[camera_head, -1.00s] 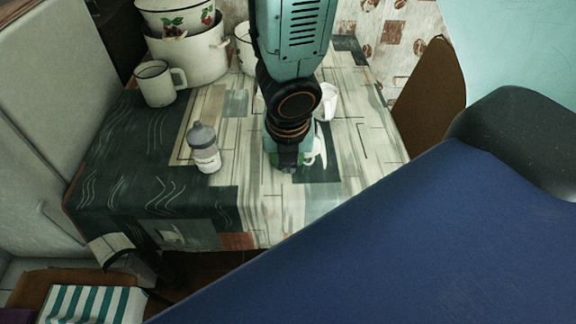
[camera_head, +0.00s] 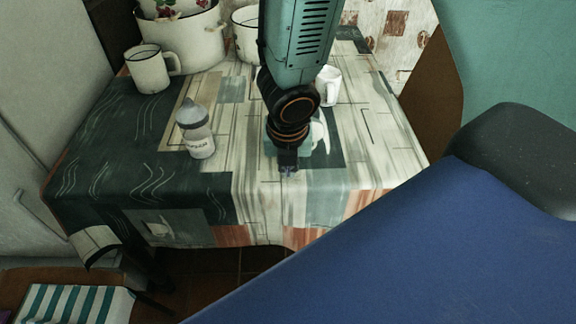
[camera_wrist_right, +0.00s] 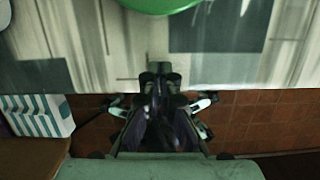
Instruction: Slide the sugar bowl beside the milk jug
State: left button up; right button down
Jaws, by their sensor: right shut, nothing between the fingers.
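My right gripper (camera_head: 288,170) is shut and empty over the front part of the table. It also shows shut in the right wrist view (camera_wrist_right: 162,72). A bright green rounded thing (camera_wrist_right: 165,4) is cut off at the top of that view, ahead of the fingertips and apart from them. A white curved handle-like part (camera_head: 320,136) sticks out right of my wrist in the head view; the rest is hidden behind my arm. A white cup or jug (camera_head: 329,86) stands farther back. I cannot tell for certain which are the sugar bowl and milk jug. My left gripper is not in view.
A grey-capped bottle (camera_head: 197,132) stands left of my arm. A white mug (camera_head: 150,70) and a large white pot (camera_head: 190,38) stand at the back left. The table's front edge is near my gripper. A striped cloth item (camera_head: 75,304) lies low at left.

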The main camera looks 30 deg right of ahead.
jog(key=w+d+p, duration=0.1)
jog(key=w+p, duration=0.1)
jog(key=shift+w+d, duration=0.3)
jog(key=shift+d, duration=0.05)
jog(key=shift+w+d, duration=0.3)
jog(key=shift+w, duration=0.1)
